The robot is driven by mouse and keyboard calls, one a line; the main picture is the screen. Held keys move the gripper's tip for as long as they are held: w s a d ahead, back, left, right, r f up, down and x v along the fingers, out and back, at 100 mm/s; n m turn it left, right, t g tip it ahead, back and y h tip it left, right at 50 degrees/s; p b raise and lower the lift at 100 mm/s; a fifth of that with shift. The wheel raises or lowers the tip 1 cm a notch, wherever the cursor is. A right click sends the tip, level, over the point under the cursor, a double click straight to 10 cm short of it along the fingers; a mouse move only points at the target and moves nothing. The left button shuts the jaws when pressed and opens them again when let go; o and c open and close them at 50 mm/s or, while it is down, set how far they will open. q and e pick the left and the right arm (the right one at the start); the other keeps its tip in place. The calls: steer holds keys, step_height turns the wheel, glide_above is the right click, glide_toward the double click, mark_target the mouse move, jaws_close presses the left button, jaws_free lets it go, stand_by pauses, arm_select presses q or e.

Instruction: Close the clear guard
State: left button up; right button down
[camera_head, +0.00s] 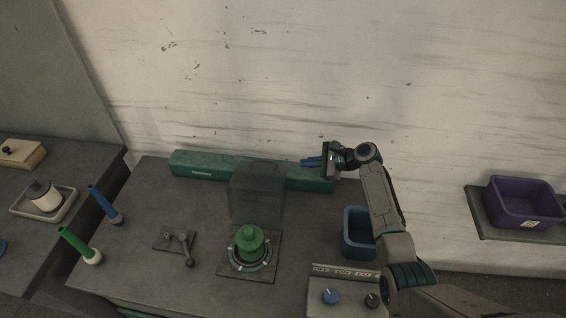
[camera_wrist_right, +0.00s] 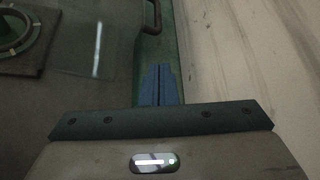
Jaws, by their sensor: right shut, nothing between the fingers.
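The clear guard (camera_head: 257,190) is a see-through grey box shape, standing raised and open behind the green cone (camera_head: 249,240). The cone sits on a round ringed base on a square plate (camera_head: 246,277). My right gripper (camera_head: 303,161) is shut and empty, with blue fingers pointing left, up near the green beam to the right of the guard's top. In the right wrist view the shut fingers (camera_wrist_right: 160,70) point at a dark curved handle (camera_wrist_right: 153,18); they look apart from it. My left gripper is out of view.
A long green beam (camera_head: 200,168) runs along the bench back. A blue bin (camera_head: 347,240) and a panel with knobs (camera_head: 331,297) are at right. A small lever (camera_head: 188,250) stands left of the cone.

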mark_target(289, 173)
steer(key=shift+w+a+f+b, duration=0.1)
steer(key=shift+a+f+b, duration=0.2)
steer(key=shift+a, duration=0.05)
steer(key=b+x, duration=0.3)
steer(key=shift+d+f, duration=0.1)
steer(key=shift+f, duration=0.15)
steer(key=b+x, duration=0.3)
steer(key=shift+w+a+f, duration=0.1)
steer(key=shift+w+a, duration=0.05)
steer(key=shift+a, duration=0.2)
arm_select(q)
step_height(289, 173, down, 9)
steer(key=b, duration=0.2)
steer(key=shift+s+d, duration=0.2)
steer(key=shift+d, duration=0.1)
arm_select(e)
steer(key=shift+x, duration=0.95)
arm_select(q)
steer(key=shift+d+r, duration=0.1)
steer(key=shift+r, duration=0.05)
arm_select(e)
steer(key=shift+r, duration=0.3)
